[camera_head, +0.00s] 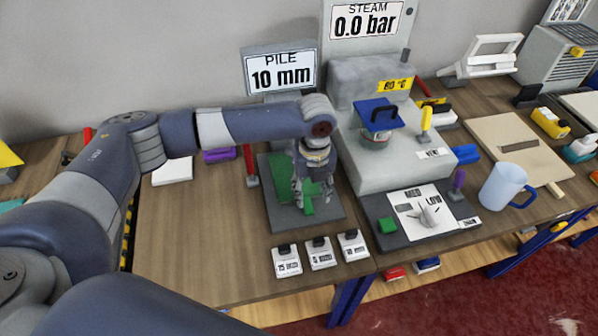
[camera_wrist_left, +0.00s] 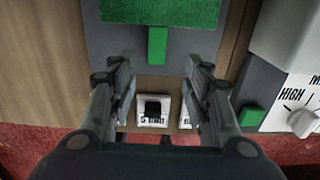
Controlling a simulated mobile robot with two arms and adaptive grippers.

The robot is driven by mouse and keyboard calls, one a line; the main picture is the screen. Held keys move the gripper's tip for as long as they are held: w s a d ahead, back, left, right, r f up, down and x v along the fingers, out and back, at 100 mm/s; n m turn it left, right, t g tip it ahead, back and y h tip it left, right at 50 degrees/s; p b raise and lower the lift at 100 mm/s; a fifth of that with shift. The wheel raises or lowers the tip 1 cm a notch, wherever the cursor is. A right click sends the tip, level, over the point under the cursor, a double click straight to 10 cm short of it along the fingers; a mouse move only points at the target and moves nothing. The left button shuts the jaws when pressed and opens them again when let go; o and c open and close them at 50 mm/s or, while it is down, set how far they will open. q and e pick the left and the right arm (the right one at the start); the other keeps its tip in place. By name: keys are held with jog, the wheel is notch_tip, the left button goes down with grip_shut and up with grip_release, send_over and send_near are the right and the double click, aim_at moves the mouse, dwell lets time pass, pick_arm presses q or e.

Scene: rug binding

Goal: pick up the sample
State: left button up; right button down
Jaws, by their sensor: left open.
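A green pile sample (camera_head: 284,172) lies on a dark grey plate (camera_head: 285,220) below the "10 mm" pile display. A narrow green tab (camera_head: 308,206) sticks out from its near edge. In the left wrist view the sample (camera_wrist_left: 160,13) is at the top, with the tab (camera_wrist_left: 157,46) pointing down between my fingers. My left gripper (camera_head: 311,192) is open and empty, pointing down over the plate and hiding part of the sample. It also shows in the left wrist view (camera_wrist_left: 160,75), fingers either side of the tab's line. My right gripper is not in view.
Three white labelled blocks (camera_head: 320,254) with black knobs line the table's front edge. A steam machine (camera_head: 385,165) stands close to the right, with a MED/LOW dial (camera_head: 428,214) and a green block (camera_head: 388,226). A red post (camera_head: 250,165) stands left of the plate. Table space is free further left.

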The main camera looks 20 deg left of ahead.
aim_at(309, 209)
pick_arm(q)
jog(key=shift+f, duration=0.65)
jog(key=f, duration=0.1)
jog(key=f+p, duration=0.1)
jog(key=f, duration=0.1)
jog(key=f+p, duration=0.1)
jog(key=shift+s+a+f, duration=0.2)
jog(key=shift+s+f, duration=0.05)
jog(key=shift+f, duration=0.2)
jog(key=shift+w+f, duration=0.1)
jog(key=shift+c, duration=1.1)
grip_shut()
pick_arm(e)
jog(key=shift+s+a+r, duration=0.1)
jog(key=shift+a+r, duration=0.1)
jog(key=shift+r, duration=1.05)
